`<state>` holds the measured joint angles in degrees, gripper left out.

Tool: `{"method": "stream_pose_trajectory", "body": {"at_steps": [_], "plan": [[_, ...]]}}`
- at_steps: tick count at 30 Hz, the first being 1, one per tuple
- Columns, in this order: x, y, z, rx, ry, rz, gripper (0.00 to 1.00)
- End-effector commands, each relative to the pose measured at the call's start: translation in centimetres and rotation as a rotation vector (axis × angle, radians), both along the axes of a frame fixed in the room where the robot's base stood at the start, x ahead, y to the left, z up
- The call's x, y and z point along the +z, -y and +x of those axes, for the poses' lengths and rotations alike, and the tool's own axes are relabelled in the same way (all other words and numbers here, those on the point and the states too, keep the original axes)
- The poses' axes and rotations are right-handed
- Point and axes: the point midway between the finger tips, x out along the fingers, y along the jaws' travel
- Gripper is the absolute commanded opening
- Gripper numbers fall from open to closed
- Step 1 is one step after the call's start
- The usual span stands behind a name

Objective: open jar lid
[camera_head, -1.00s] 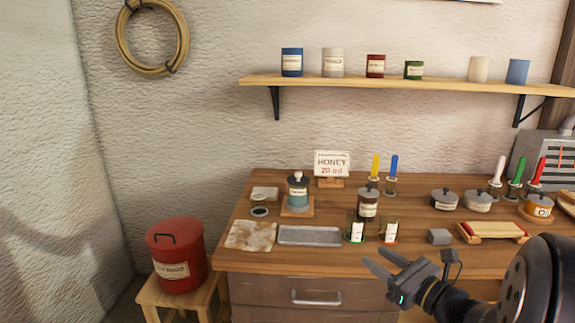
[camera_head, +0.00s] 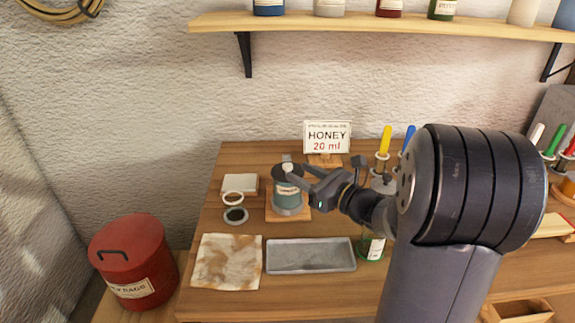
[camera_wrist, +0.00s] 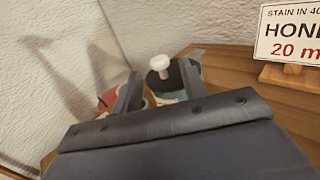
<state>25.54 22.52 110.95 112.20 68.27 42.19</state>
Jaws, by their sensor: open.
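The jar (camera_head: 287,200) has a teal-grey body and a label, and stands upright on a square wooden coaster (camera_head: 272,214). Its dark lid (camera_wrist: 168,78) has a pale round knob (camera_wrist: 160,63), which also shows at the jar's top in the head view (camera_head: 287,159). My gripper (camera_head: 292,174) reaches in from the right at lid height and partly hides the lid. In the wrist view, my gripper's (camera_wrist: 160,86) open fingers lie to either side of the lid and knob. I cannot tell whether they touch the lid.
A honey sign (camera_head: 327,140) stands behind the jar. A stained cloth (camera_head: 226,262) and an empty metal tray (camera_head: 310,256) lie in front. A red bin (camera_head: 130,262) stands lower left.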

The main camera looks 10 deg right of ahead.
Motion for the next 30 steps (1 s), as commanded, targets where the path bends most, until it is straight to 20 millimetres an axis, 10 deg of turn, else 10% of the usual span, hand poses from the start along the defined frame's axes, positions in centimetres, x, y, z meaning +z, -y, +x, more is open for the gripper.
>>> {"method": "stream_pose_trajectory", "body": {"at_steps": [21, 30], "plan": [[0.0, -3.0, 4.6, -0.001, 0.000, 0.000, 0.41], [0.0, -3.0, 4.6, -0.001, 0.000, 0.000, 0.18]]}}
